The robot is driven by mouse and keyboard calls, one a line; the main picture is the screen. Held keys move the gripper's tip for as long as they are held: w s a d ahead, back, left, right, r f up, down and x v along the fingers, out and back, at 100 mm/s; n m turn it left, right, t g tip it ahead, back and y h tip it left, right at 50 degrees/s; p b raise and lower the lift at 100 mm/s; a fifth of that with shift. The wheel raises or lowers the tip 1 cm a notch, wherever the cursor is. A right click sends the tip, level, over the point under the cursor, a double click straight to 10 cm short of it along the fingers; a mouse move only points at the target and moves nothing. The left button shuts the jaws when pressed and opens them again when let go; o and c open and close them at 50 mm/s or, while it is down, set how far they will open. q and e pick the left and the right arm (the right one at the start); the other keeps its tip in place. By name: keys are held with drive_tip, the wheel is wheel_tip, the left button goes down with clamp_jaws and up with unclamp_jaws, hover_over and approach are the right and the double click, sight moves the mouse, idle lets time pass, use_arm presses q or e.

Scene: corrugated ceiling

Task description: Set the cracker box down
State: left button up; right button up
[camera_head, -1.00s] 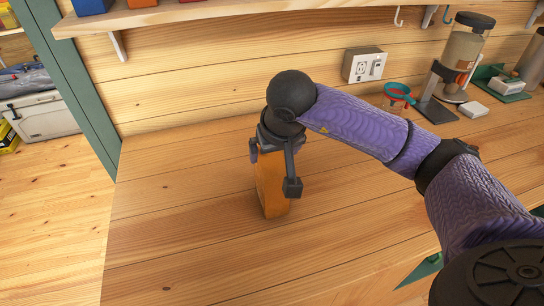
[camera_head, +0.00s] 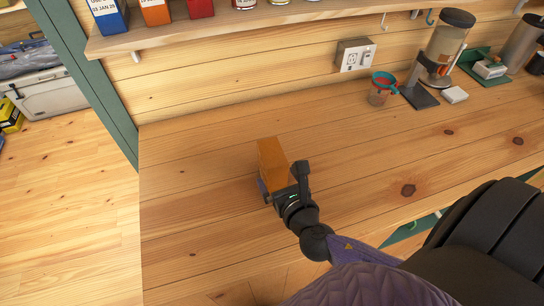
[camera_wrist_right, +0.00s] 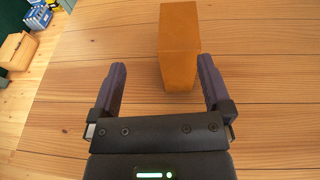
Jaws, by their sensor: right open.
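The cracker box (camera_head: 272,158), a plain orange-brown block, stands upright on the wooden counter (camera_head: 210,210). My right gripper (camera_head: 281,184) is open, low on the near side of the box. In the right wrist view the box (camera_wrist_right: 180,45) shows ahead, between the lines of the two spread fingers (camera_wrist_right: 161,65) and closer to the right-hand one. The gripper hides part of the box's base in the head view. My left gripper is not in view.
A shelf (camera_head: 220,27) with boxes and tins runs above the counter. A cup with a teal rim (camera_head: 380,92) and a grinder-like device (camera_head: 445,45) stand at the back right. The counter left of the box is clear; its left edge drops to the floor.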

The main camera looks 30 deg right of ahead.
sight(274, 160)
drive_tip(key=shift+m+g+h, duration=0.3)
drive_tip(key=shift+m+h, duration=0.2)
drive_tip(key=shift+h, duration=0.1)
drive_tip(key=x, duration=0.3)
drive_tip(key=d+f+b+x, duration=0.1)
drive_tip(key=x, duration=0.2)
drive_tip(key=s+b+x, duration=0.1)
drive_tip(key=x, duration=0.2)
drive_tip(key=shift+w+d+f, duration=0.3)
drive_tip(key=shift+f, duration=0.1)
drive_tip(key=shift+s, duration=0.1)
drive_tip(key=shift+c, duration=0.3)
drive_tip(key=shift+r, duration=0.1)
clamp_jaws()
